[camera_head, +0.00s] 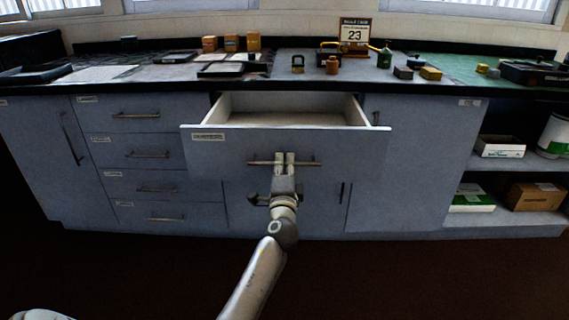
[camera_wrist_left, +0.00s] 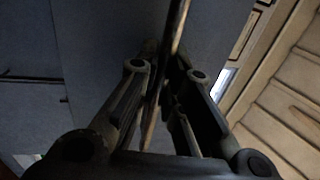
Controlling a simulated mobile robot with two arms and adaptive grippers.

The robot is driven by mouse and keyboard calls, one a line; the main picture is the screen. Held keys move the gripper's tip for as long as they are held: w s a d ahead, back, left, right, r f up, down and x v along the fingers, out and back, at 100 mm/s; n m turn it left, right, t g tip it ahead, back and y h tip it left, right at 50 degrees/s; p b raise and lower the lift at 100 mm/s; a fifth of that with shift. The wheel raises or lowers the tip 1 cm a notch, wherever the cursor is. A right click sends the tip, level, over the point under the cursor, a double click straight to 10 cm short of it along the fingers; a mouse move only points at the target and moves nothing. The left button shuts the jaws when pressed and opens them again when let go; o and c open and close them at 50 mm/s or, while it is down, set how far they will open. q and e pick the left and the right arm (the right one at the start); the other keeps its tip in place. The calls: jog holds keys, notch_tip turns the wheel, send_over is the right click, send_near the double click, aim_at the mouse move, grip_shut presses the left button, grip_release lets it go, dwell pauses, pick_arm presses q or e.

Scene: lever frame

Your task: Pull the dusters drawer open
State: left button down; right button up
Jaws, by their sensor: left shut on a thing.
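A wide grey-blue drawer (camera_head: 215,158) with a small label at its upper left stands pulled out from the counter in the head view. Its pale inside shows and looks empty. The label is too small to read surely. My left gripper (camera_head: 284,160) is shut on the bar handle (camera_head: 308,163) at the middle of the drawer front. In the left wrist view the handle bar (camera_wrist_left: 165,75) runs between the two fingers (camera_wrist_left: 158,85). My right gripper is not in view.
A bank of closed drawers (camera_head: 150,154) is at the left, and open shelves (camera_head: 520,218) with boxes are at the right. The dark countertop (camera_head: 290,85) holds a calendar (camera_head: 354,32), a padlock (camera_head: 298,65) and several small items. The floor in front is clear.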

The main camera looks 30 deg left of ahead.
pick_arm(q)
jog(key=c, duration=1.5)
grip_release()
jog(key=v, duration=1.2)
